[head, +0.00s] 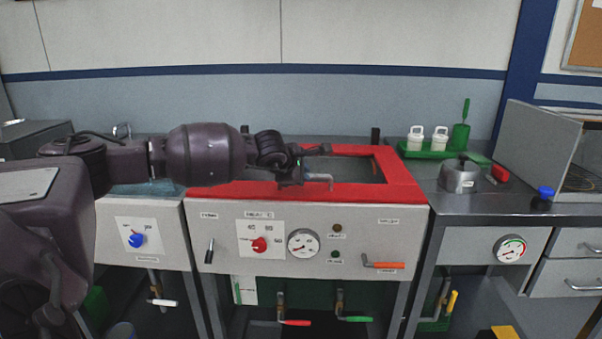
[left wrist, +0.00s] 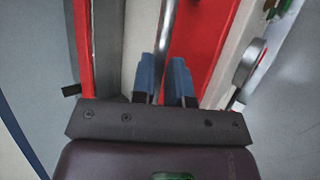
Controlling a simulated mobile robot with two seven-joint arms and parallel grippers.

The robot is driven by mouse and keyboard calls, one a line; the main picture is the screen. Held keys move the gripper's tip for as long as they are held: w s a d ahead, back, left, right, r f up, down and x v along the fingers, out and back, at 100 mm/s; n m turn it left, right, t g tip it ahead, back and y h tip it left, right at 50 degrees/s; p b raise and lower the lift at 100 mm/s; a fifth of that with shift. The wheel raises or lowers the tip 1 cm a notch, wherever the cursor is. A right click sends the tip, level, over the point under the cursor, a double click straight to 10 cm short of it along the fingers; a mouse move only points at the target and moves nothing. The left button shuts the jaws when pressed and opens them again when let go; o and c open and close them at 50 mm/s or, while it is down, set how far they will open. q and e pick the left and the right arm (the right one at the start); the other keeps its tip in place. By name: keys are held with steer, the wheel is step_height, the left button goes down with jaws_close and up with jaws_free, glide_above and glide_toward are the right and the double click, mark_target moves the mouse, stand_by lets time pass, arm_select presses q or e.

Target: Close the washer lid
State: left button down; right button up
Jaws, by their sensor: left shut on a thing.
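The washer is the middle unit with a white front panel (head: 370,240). A wide red frame (head: 400,180) surrounds a grey window or opening on its top. I cannot tell the lid apart from the rim, or how far down the lid is. My left gripper (head: 300,176) reaches in from the left, low over the front part of the red frame. A silver handle bar (head: 320,180) shows at its fingertips. In the left wrist view, the blue fingers (left wrist: 164,75) are shut on this metal bar (left wrist: 165,35), with red edges on both sides. My right gripper is out of view.
To the right, a counter holds a metal pot (head: 458,178), a green tray (head: 440,154) with white containers, and a blue-capped object (head: 543,198). A raised grey panel (head: 540,140) stands at far right. An orange-handled lever (head: 384,265) sticks out from the washer front.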

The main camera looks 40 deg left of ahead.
mark_target(306, 191)
arm_select(q)
steer(key=c, duration=1.1)
jaws_free()
steer(key=f, duration=0.2)
steer(key=s+f, duration=0.1)
steer(key=shift+d+f+g, duration=0.35)
steer(key=shift+f+g, duration=0.05)
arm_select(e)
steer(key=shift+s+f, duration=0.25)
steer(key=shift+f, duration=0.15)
arm_select(q)
steer(key=shift+r, duration=0.15)
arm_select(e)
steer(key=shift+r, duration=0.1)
arm_select(q)
steer(key=shift+s+d+r+p, duration=0.1)
steer(key=shift+s+r+p, duration=0.15)
steer(key=shift+r+p, duration=0.25)
steer(key=p+v, duration=0.1)
steer(key=v, duration=0.2)
steer(key=p+v, duration=0.1)
steer(key=v, duration=0.3)
steer(key=p+v, duration=0.1)
steer(key=v, duration=0.2)
steer(key=shift+a+r, duration=0.2)
steer(key=shift+r, duration=0.35)
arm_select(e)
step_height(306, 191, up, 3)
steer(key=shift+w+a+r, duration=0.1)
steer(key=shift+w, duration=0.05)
